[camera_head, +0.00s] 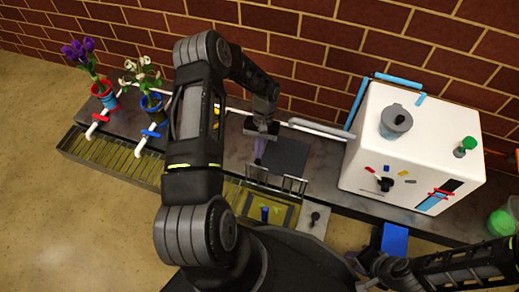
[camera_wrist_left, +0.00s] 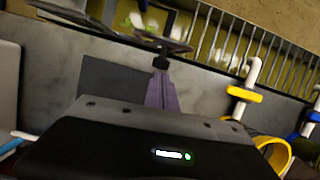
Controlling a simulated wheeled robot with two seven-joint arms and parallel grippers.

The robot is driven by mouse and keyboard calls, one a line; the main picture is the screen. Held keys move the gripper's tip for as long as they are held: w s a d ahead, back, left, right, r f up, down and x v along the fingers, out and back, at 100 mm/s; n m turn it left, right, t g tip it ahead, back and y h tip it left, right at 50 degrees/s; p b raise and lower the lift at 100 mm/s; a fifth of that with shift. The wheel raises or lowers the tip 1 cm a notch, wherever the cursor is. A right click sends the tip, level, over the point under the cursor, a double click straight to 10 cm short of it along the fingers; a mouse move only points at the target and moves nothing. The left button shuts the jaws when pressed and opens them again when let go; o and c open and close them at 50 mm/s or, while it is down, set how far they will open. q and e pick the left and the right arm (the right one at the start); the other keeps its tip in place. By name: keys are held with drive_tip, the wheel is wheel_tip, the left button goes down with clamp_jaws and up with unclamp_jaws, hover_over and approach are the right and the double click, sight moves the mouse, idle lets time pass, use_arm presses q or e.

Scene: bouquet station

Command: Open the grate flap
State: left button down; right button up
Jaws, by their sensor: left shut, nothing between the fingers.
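The grate flap (camera_head: 277,181) is a small dark wire frame at the front of the grey counter, above a yellowish trough section. It appears tilted up from the trough, though its exact angle is unclear. A blue object (camera_head: 265,213) shows in the trough below. My left gripper (camera_head: 259,156) is shut and empty, pointing down just behind the flap. In the left wrist view its purple fingers (camera_wrist_left: 162,92) end close to a dark knob (camera_wrist_left: 161,63) by the flap's bars; contact cannot be told. My right gripper (camera_head: 372,264) is at the lower right, its fingers unclear.
A white box machine (camera_head: 365,135) with a grey lidded cup (camera_head: 396,121) stands right of the flap. Potted purple (camera_head: 105,100) and white flowers (camera_head: 151,101) stand at left near white pipes. A dark square plate (camera_head: 287,155) lies behind the flap. A brick wall closes the back.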

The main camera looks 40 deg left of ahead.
use_arm(q)
drive_tip(key=s+p, duration=0.1)
drive_tip(key=s+d+r+p, duration=0.1)
drive_tip(key=s+r+p, duration=0.1)
drive_tip(key=s+p, duration=0.1)
drive_tip(key=shift+d, duration=0.2)
drive_tip(key=shift+s+f, duration=0.1)
drive_tip(key=shift+s, duration=0.1)
drive_tip(key=shift+f, duration=0.1)
drive_tip(key=p, duration=0.2)
approach(254, 166)
drive_tip(key=shift+w+a+f, duration=0.3)
drive_tip(key=shift+w+f, duration=0.05)
